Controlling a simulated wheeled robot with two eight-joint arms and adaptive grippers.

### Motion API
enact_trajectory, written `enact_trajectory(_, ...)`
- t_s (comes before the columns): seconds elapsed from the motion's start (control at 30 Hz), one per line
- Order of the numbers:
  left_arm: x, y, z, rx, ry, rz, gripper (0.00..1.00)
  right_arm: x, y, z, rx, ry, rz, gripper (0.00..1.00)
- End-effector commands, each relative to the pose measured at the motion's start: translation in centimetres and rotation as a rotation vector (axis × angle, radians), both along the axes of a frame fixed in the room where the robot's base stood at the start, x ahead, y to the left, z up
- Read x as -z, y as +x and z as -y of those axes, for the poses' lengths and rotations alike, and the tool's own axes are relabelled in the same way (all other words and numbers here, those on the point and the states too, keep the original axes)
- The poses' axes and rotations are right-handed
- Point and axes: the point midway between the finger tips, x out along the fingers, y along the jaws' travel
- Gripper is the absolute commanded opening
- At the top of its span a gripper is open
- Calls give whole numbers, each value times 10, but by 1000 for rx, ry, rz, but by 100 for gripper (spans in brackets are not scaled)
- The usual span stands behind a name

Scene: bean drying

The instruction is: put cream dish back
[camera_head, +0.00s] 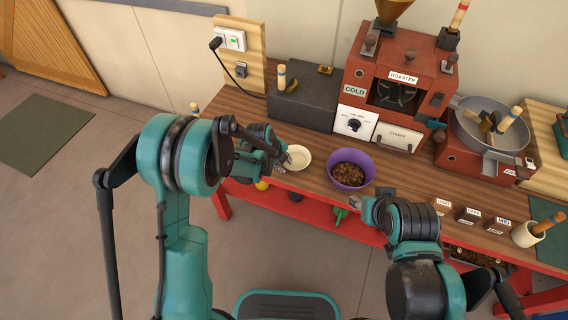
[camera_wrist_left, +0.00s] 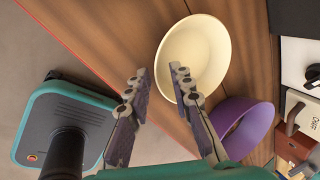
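The cream dish (camera_head: 298,158) sits on the wooden bench, left of the purple bowl. It also shows in the left wrist view (camera_wrist_left: 205,42), where its inside looks empty. My left gripper (camera_head: 284,160) is at the dish's left side. In the left wrist view its two fingers (camera_wrist_left: 159,75) are spread with a gap between them. One finger overlaps the dish's inside and the other lies outside its rim; I cannot tell whether either touches. My right gripper (camera_head: 368,208) is near the bench's front edge, and its fingers are too small to read.
The purple bowl (camera_head: 363,156) holds dark beans close to the right of the dish. A dark grey box (camera_head: 305,103) and the red roaster (camera_head: 408,63) stand behind. Small labelled blocks (camera_head: 470,214) and a cream cup (camera_head: 526,234) stand at the right front.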

Motion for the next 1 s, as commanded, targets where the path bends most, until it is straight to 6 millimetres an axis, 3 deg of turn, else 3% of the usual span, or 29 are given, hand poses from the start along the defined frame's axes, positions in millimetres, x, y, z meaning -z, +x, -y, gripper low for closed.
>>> enact_trajectory(0.37,-6,0,0,0,0,0,26,-6,0,0,0,0,0,40)
enact_trajectory(0.8,-89,-27,-23,-2,-1,-1,26,-39,0,0,0,0,0,40)
enact_trajectory(1.0,-111,-34,-29,0,0,0,26,-46,0,0,0,0,0,40)
